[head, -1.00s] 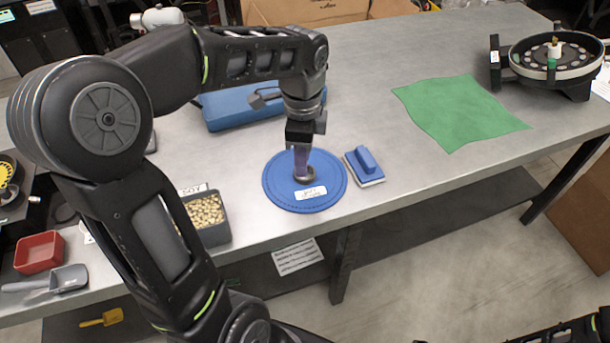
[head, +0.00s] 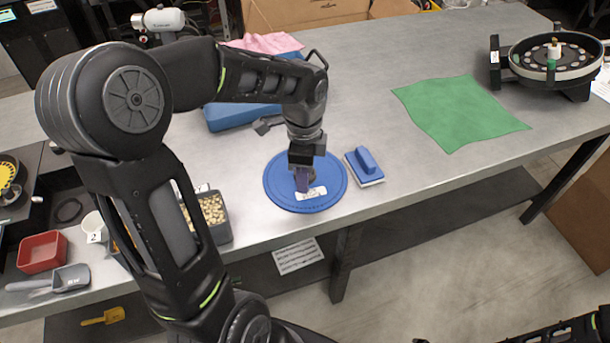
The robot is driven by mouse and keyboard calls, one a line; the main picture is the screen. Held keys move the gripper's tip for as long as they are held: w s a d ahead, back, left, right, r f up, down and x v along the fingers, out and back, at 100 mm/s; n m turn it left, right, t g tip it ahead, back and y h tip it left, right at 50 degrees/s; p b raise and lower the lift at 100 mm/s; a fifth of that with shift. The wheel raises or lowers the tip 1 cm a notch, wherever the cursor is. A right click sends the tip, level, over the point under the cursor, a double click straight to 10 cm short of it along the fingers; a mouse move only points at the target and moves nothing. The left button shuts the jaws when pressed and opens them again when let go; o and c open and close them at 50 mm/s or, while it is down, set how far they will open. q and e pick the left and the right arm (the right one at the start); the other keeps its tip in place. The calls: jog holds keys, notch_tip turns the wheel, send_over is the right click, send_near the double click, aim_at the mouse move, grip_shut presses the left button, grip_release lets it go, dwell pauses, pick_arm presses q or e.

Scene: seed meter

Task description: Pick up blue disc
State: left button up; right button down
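The blue disc (head: 331,178) lies flat on the grey table near its front edge, with a white label (head: 313,193) on it. My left gripper (head: 305,183) points down over the middle of the disc, its purple finger low against the disc's centre. The gripper hides the disc's centre, and I cannot tell whether its fingers are apart or closed on anything. My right gripper is not in view; only a piece of dark arm shows at the bottom right.
A blue-handled block (head: 366,164) sits close to the disc's right. A bin of beige seeds (head: 210,212) stands to its left. A green cloth (head: 460,110) and a round black seed-plate device (head: 556,60) are at the right. The table between is clear.

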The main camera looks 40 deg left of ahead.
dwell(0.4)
pick_arm(q)
grip_shut()
dwell(1.3)
